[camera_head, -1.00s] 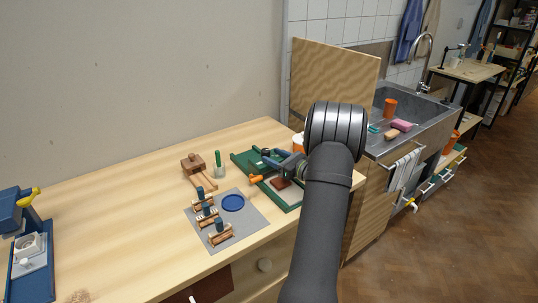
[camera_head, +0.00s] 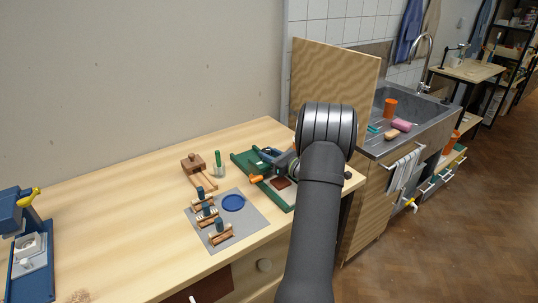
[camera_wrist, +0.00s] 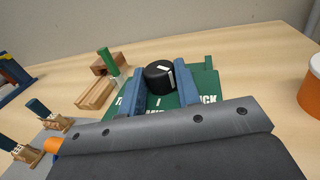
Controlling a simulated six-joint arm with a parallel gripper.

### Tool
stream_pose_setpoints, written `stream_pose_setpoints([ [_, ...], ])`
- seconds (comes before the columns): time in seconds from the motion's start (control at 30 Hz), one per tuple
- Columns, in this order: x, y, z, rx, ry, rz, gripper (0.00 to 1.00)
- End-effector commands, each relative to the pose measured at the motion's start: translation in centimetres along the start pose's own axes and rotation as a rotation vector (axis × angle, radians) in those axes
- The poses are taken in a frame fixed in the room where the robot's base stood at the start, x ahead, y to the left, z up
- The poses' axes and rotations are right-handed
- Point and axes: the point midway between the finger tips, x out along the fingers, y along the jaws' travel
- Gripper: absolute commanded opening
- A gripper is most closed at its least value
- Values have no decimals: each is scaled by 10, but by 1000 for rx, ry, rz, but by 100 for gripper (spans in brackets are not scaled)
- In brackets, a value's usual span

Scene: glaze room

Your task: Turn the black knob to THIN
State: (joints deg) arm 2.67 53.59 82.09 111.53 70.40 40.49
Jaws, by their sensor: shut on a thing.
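The black knob (camera_wrist: 157,76) stands on a green panel (camera_wrist: 207,80) in the wrist view. White pointer marks show on the knob's right side. White lettering runs along the panel: "ICK" shows at the right, and a middle and a left label are mostly hidden by my gripper. My gripper (camera_wrist: 156,88) is shut on the knob, one blue finger on its left and one on its right. In the head view my arm hides the knob; the green panel (camera_head: 245,163) shows in part, with my gripper (camera_head: 272,156) over it.
A grey mat (camera_head: 240,227) holds a blue disc (camera_head: 233,202) and several small wooden pieces. An orange-and-white container (camera_wrist: 312,92) stands close on the right.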

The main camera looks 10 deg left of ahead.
Motion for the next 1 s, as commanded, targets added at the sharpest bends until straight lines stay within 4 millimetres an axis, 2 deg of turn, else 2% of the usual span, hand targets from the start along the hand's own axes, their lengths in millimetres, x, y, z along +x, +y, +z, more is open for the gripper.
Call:
stream_pose_setpoints([
  [0.4,1,4,1,0,-1,-231,7],
  [0.8,0,4,1,-1,0,-254,7],
  [0.83,0,4,1,-1,0,-254,34],
  [0.93,0,4,1,-1,0,-254,52],
  [1.0,0,4,1,0,1,-254,52],
])
